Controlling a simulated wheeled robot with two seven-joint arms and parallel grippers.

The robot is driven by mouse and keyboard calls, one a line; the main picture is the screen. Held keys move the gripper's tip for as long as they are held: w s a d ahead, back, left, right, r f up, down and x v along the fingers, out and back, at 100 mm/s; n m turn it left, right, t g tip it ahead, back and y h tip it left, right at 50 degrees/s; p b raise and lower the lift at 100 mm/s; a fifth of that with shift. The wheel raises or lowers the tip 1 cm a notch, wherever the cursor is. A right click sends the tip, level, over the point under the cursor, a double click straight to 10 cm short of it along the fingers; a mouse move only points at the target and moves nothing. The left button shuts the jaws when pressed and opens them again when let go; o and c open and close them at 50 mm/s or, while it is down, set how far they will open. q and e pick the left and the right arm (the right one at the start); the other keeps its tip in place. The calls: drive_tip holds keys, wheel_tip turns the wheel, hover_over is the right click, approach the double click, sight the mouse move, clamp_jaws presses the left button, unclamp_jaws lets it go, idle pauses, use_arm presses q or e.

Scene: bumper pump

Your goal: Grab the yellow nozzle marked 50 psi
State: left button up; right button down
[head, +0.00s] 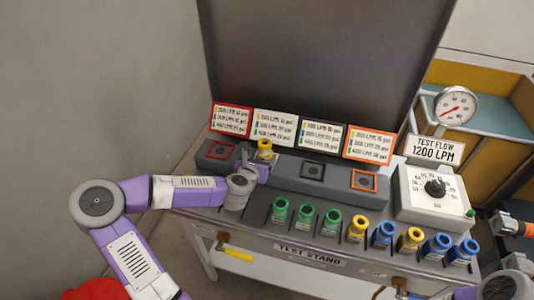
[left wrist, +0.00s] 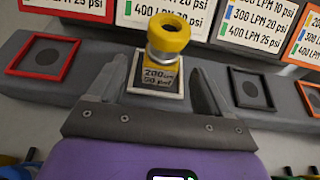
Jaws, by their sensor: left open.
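A yellow nozzle (left wrist: 168,36) stands upright on the second pad from the left, which has a pale frame; its label seems to read 200 LPM, 50 psi. It also shows in the head view (head: 265,148). My left gripper (left wrist: 156,88) is open, one finger on each side near the nozzle's base, not visibly closed on it; in the head view the gripper (head: 251,166) is just in front of that pad. Two other yellow nozzles, one left (head: 357,229) and one right (head: 409,239), stand in the front row; their labels are too small to read. My right gripper does not show.
Green nozzles (head: 305,218) and blue nozzles (head: 437,246) share the front row. Lettered cards (head: 275,127) stand behind the pads. A dial box (head: 432,195) and gauge (head: 454,105) are at the right. The red-framed pad (left wrist: 43,56) and dark-framed pad (left wrist: 250,90) are empty.

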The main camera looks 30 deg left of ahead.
sight(263, 157)
use_arm(q)
drive_tip(key=shift+w+f, duration=0.3)
drive_tip(key=shift+w, duration=0.15)
drive_tip(key=b+x, duration=0.1)
drive_tip(key=x, duration=0.2)
drive_tip(key=shift+w+f+b, duration=0.2)
drive_tip(key=shift+w+b, duration=0.05)
drive_tip(key=shift+b, duration=0.1)
drive_tip(key=shift+w+a, duration=0.1)
drive_tip(key=shift+w, duration=0.2)
drive_tip(key=c, duration=1.2)
